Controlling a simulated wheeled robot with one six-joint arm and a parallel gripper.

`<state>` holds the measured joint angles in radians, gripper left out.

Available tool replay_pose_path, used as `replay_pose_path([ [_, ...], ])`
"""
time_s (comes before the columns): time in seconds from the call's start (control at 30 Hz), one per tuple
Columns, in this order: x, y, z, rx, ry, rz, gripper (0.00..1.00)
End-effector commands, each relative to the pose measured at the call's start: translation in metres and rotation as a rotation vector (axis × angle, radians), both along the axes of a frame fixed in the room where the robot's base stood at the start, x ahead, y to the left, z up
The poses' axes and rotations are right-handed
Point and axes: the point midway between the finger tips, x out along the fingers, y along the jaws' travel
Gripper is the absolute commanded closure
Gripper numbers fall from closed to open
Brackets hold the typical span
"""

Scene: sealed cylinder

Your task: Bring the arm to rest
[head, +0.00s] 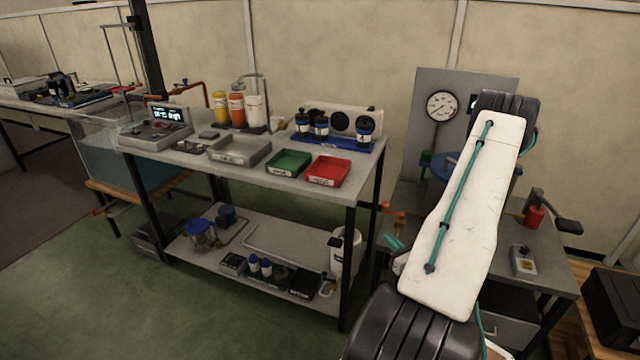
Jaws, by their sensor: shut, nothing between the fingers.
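My arm crosses the right half of the head view. Its long white link, with a teal cable along it, rises from a black joint at the bottom to another black joint at the upper right. The part of the arm beyond that upper joint is mostly hidden behind the white link. I cannot make out my gripper or its fingers. A small teal and grey part shows at the link's left edge, but I cannot tell what it belongs to.
A grey bench (330,203) left of my arm holds a green tray (289,162), a red tray (327,171) and several bottles. Behind my arm, a pressure gauge (442,106) is on a grey panel above a second table (545,262). Green floor (90,300) is clear at left.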

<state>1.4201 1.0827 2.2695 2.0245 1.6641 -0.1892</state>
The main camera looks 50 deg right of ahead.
Motion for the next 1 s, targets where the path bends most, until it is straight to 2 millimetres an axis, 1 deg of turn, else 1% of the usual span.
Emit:
replay_pose_path([
  [0.17, 0.001, 0.000, -0.001, 0.005, 0.000, 0.002, 1.00],
  [0.23, 0.002, 0.005, -0.002, 0.019, 0.006, 0.028, 1.00],
  [0.27, 0.003, 0.009, -0.003, 0.024, 0.007, 0.046, 1.00],
  [0.37, 0.007, 0.033, -0.005, 0.057, 0.012, 0.144, 1.00],
  [0.43, 0.009, 0.052, 0.002, 0.065, 0.015, 0.238, 1.00],
  [0.47, 0.011, 0.060, 0.008, 0.060, 0.016, 0.285, 1.00],
  [0.57, 0.022, 0.091, 0.035, 0.023, 0.028, 0.476, 1.00],
  [0.6, 0.027, 0.104, 0.045, 0.003, 0.037, 0.553, 1.00],
  [0.67, 0.032, 0.123, 0.062, -0.033, 0.050, 0.667, 1.00],
  [0.7, 0.035, 0.136, 0.072, -0.062, 0.062, 0.746, 1.00],
  [0.77, 0.038, 0.158, 0.090, -0.110, 0.082, 0.872, 1.00],
  [0.8, 0.039, 0.172, 0.101, -0.148, 0.098, 0.960, 1.00],
  [0.87, 0.040, 0.195, 0.118, -0.213, 0.124, 1.096, 1.00],
  [0.9, 0.038, 0.210, 0.128, -0.258, 0.145, 1.185, 1.00],
  [1.0, 0.032, 0.243, 0.151, -0.381, 0.199, 1.397, 1.00],
])
